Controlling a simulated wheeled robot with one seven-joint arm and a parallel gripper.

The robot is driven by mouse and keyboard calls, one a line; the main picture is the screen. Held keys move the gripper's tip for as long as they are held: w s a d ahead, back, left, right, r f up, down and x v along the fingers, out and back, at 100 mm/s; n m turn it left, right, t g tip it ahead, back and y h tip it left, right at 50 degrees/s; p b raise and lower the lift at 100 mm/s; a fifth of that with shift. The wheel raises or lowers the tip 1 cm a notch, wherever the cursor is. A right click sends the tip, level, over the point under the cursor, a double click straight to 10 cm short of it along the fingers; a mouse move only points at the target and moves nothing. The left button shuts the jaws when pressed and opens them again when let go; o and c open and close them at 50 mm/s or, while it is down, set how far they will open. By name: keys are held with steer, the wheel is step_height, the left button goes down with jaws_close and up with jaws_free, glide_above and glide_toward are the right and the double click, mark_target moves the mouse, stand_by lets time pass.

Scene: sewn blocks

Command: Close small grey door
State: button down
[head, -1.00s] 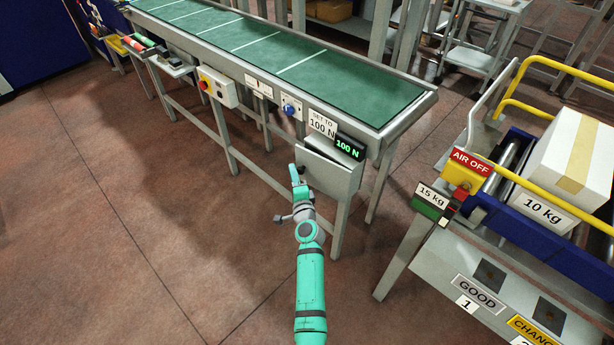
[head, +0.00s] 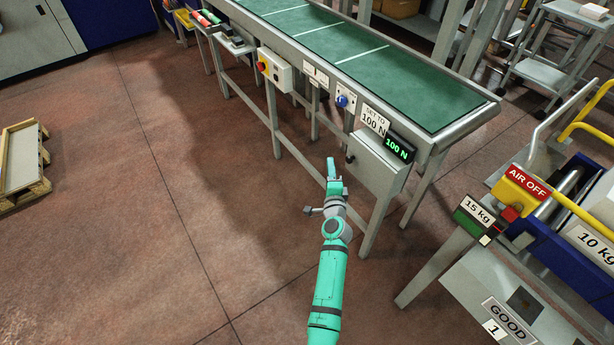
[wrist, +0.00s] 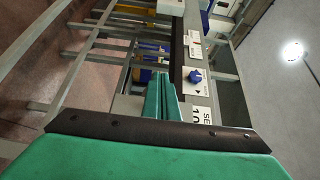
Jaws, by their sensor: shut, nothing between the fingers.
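The small grey door (head: 374,168) is on the front of the conveyor frame, below the "100 N" display (head: 397,148). It looks flat against its box, with a small dark knob at its left edge. Whether it is latched cannot be told. My gripper (head: 331,162) is shut and empty, just left of the door's knob side in the head view, apart from it as far as I can see. In the wrist view my gripper (wrist: 160,88) points along the conveyor's side, near the blue knob (wrist: 195,76). The door is not clearly visible there.
The green conveyor (head: 400,75) runs behind the door. A red and yellow switch box (head: 274,68) hangs on its side. A bench with a yellow "AIR OFF" box (head: 520,195) stands at the right. The floor left of my arm is clear; a pallet lies at far left.

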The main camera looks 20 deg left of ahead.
steer(key=s+a, duration=0.6)
steer(key=s, duration=0.2)
steer(key=shift+a, duration=0.25)
steer(key=shift+s+d, duration=0.1)
steer(key=shift+s, duration=0.05)
steer(key=s+d+f+n+h, duration=0.1)
steer(key=s+d+f+n, duration=0.1)
steer(key=s+d, duration=0.55)
steer(key=s+d+f+n+h, duration=0.1)
steer(key=s+d+f+n, duration=0.2)
steer(key=s, duration=0.7)
steer(key=s+d+f+n+h, duration=0.2)
steer(key=s+d, duration=0.4)
steer(key=s, duration=0.3)
steer(key=s+d+r+n, duration=0.1)
steer(key=s+r+n, duration=0.1)
steer(key=s+r, duration=0.2)
steer(key=s+d+r+n+g+h, duration=0.1)
steer(key=s+r, duration=0.3)
steer(key=s, duration=0.7)
steer(key=s+d+r+n+h, duration=0.1)
steer(key=s+d+r+n, duration=0.2)
steer(key=s, duration=0.5)
steer(key=shift+r+n+g, duration=0.3)
steer(key=shift+r+n, duration=0.1)
